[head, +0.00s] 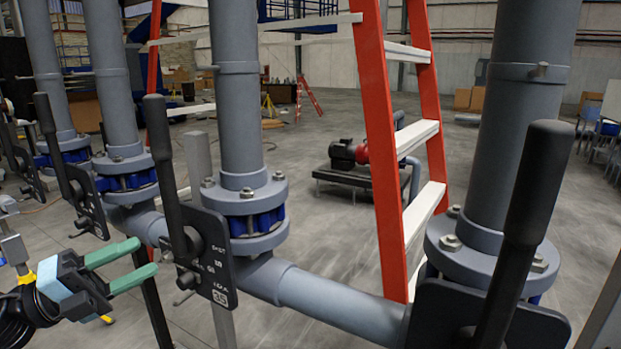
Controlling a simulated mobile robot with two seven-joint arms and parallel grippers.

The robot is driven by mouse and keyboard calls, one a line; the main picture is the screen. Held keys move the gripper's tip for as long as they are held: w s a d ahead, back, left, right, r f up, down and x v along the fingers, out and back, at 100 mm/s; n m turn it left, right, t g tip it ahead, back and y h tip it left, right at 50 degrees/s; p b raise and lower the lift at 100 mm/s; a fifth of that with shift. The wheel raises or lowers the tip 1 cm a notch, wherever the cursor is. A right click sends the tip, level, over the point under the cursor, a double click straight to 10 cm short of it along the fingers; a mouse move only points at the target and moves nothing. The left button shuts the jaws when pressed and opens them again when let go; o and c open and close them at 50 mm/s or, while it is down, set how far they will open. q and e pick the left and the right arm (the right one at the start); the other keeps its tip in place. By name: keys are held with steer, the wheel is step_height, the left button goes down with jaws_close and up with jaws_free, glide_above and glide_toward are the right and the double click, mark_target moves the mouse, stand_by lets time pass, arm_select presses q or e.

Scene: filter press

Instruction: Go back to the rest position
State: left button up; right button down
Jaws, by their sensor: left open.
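My left gripper (150,262) comes in from the left at the lower left. Its two green fingers are apart with nothing between them. It is near a black valve lever (165,175) and its black plate (205,255), which carries white lettering; from this view I cannot tell whether a finger touches them. The lever stands almost upright in front of a grey pipe with a blue valve body (256,222). My right gripper is not in view.
More black levers stand at the left (52,140) and at the right front (528,210). A grey horizontal pipe (340,305) joins the valves. A red ladder (377,150) stands behind. A red and black pump (350,153) sits farther back on open grey floor.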

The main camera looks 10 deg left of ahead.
arm_select(q)
steer(key=s+d+f+n+t+y+p, duration=0.1)
steer(key=s+f+n+y, duration=0.25)
steer(key=f+n, duration=0.5)
steer(key=s+d+f+n+t+y+p, duration=0.1)
steer(key=s+f+n+y, duration=0.35)
steer(key=f, duration=0.65)
steer(key=s+d+f+n+t+y, duration=0.1)
steer(key=s+f+n+y, duration=0.1)
steer(key=f+n+y, duration=0.55)
steer(key=s+d+f+n+g+p, duration=0.1)
steer(key=s+d+f+n+g, duration=0.2)
steer(key=s+f, duration=0.5)
steer(key=s+d+f+n+g+h, duration=0.1)
steer(key=s+d+f+n+g, duration=0.3)
steer(key=s+d+f, duration=0.3)
steer(key=s+f+n, duration=0.1)
steer(key=s, duration=0.3)
steer(key=shift+s+d+f+n+p, duration=0.15)
steer(key=shift+d+f+n+p, duration=0.2)
steer(key=shift+f+p, duration=0.05)
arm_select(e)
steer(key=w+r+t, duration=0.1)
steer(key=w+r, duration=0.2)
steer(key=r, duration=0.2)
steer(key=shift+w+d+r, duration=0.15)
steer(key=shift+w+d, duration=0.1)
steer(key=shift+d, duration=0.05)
